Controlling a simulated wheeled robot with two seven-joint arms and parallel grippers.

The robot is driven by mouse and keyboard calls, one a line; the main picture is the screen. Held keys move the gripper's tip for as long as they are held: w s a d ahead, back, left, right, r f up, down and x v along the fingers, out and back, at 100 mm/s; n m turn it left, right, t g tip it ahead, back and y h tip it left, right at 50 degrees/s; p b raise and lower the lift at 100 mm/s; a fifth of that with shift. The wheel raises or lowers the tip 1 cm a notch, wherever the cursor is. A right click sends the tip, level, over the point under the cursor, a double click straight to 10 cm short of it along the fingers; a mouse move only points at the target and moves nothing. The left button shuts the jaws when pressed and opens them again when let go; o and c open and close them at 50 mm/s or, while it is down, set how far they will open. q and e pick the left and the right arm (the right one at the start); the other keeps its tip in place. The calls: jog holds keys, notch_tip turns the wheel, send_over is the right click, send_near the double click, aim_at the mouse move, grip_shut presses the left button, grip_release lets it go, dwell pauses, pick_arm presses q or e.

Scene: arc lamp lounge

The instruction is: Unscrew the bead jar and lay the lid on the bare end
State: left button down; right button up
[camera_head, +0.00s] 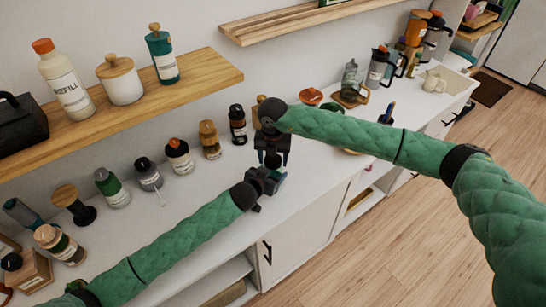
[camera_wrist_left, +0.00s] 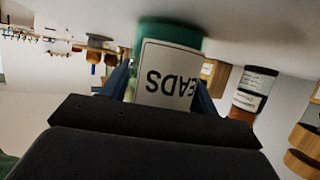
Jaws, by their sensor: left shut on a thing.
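The bead jar (camera_wrist_left: 168,75) has a white label with upside-down letters reading "EADS" and a green band at the top of the left wrist view. My left gripper (camera_head: 268,179) is shut on the jar, its fingers on both sides of it. In the head view the jar is mostly hidden between my two grippers. My right gripper (camera_head: 272,153) points down just above the left one, with its fingers around a dark shape that seems to be the jar's lid. Whether they touch it is too small to tell.
Several bottles and jars line the back of the white counter (camera_head: 204,222), including an amber jar (camera_head: 210,141) and a dark jar (camera_head: 238,124). A wooden shelf (camera_head: 205,70) hangs above. Bare counter shows in front of the row. A glass bottle (camera_head: 350,80) and French press (camera_head: 378,66) stand further right.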

jog(key=c, duration=0.7)
jog(key=shift+n, duration=1.7)
jog(key=o, duration=1.1)
jog(key=shift+r, duration=2.25)
jog(key=shift+c, duration=0.5)
jog(key=shift+r+m, duration=1.7)
jog(key=shift+f, duration=3.95)
